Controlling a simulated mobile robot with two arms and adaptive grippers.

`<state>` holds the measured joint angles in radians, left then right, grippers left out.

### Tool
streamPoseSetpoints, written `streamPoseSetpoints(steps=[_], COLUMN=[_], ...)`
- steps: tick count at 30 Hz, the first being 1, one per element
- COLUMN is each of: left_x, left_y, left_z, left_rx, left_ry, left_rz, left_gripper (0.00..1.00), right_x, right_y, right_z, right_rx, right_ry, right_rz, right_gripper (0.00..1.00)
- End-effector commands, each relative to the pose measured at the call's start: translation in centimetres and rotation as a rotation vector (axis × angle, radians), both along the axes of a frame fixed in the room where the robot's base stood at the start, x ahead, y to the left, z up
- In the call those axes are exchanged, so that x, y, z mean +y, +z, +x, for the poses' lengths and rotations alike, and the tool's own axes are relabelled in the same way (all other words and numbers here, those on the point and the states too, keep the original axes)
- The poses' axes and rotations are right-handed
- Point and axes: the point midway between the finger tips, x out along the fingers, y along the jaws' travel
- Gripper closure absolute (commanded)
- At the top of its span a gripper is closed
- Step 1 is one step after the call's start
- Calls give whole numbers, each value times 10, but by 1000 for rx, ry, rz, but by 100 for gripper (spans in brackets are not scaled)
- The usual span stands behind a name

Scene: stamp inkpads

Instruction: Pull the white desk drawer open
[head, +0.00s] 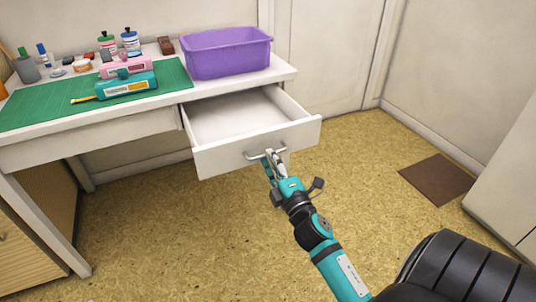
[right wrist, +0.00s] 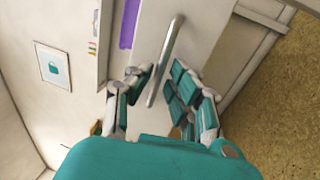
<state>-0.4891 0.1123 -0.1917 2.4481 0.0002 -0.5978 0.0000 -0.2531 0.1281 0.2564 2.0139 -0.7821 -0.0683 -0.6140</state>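The white desk drawer (head: 220,150) is pulled well out from under the right part of the white desk, and its inside looks empty. Its metal bar handle (head: 252,155) is on the front panel. My right gripper (head: 273,158) is at the right part of this handle. In the right wrist view, the handle (right wrist: 165,62) runs between the two fingers of the right gripper (right wrist: 163,85). The fingers stand apart, with a visible gap between the bar and the right-hand finger; contact on the left one is unclear. My left gripper is not in view.
On the desk (head: 90,118) are a purple bin (head: 228,53), a green mat (head: 40,110), a teal case (head: 125,85), a pink case (head: 126,66) and several small bottles. The floor (head: 180,240) before the drawer is clear. A brown mat (head: 437,179) lies to the right.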

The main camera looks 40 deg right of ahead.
Motion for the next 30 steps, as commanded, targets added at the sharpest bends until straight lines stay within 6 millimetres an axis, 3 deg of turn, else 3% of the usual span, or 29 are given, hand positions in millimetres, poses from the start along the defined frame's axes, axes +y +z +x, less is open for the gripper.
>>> streamPoseSetpoints(steps=[6, 13, 19, 30], left_x=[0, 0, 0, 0], left_y=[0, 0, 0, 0], left_z=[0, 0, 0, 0], left_rx=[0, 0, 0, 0], left_ry=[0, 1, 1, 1], left_rz=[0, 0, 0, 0], left_gripper=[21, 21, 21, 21], right_x=[11, 20, 22, 22], right_y=[-10, -17, -18, -18], right_z=[-47, -82, -92, -91], right_rx=[3, 2, 1, 0], right_ry=[-2, -1, 0, 0], right_rz=[4, 4, 1, 1], right_gripper=[81, 81, 81, 81])
